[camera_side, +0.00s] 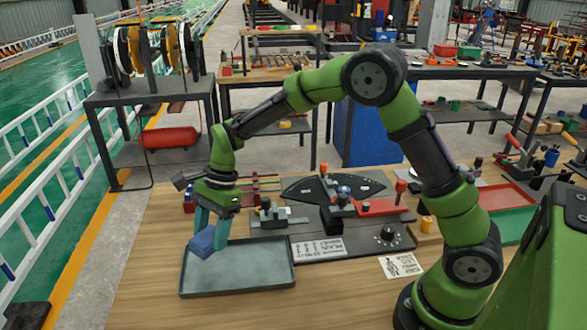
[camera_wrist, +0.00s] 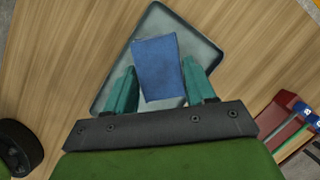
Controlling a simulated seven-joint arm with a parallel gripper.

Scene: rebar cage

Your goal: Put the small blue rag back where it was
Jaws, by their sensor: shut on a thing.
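The small blue rag (camera_side: 203,242) is held between the teal fingers of my gripper (camera_side: 211,236), above the left part of a shallow grey tray (camera_side: 250,275). In the wrist view the rag (camera_wrist: 158,66) lies flat-looking between the two fingertips of my gripper (camera_wrist: 160,82), with the grey tray (camera_wrist: 205,50) behind it. My gripper is shut on the rag. The rag appears apart from the tray floor, but its exact height is hard to tell.
A printed card (camera_side: 400,265) lies on the wooden table. A red tray (camera_side: 505,196) is farther right. Bare wood (camera_side: 150,240) lies left of the tray.

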